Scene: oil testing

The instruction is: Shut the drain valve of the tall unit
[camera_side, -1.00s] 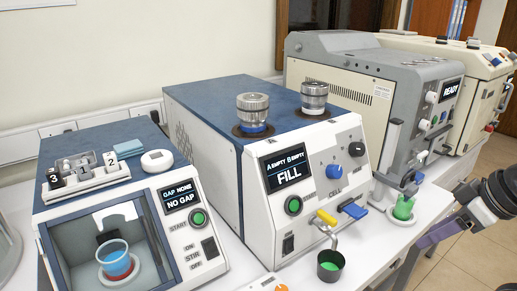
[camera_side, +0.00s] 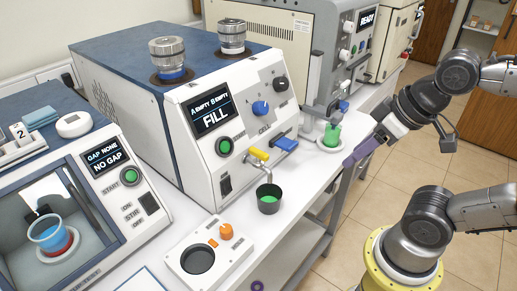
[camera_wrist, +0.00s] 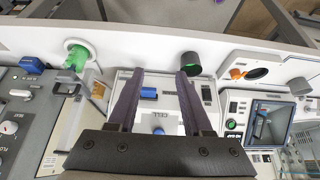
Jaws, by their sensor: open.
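The tall unit appears to be the grey unit (camera_side: 325,40) with the READY screen, behind the FILL unit. A blue knob (camera_side: 344,106) sits low on its front, near a green beaker (camera_side: 331,136) on a white dish; I cannot tell whether this knob is the drain valve or how it is set. In the wrist view the blue part (camera_wrist: 30,65) and green beaker (camera_wrist: 76,57) lie left of my gripper (camera_wrist: 158,75). My gripper, also in the side view (camera_side: 358,155), is open and empty, right of the beaker, touching nothing visible.
The FILL unit (camera_side: 210,120) has a yellow lever (camera_side: 258,154) and a blue lever (camera_side: 285,143) above a dark cup (camera_side: 269,198) of green liquid. A white box (camera_side: 212,255) with an orange knob stands in front. The aisle floor (camera_side: 370,225) is clear.

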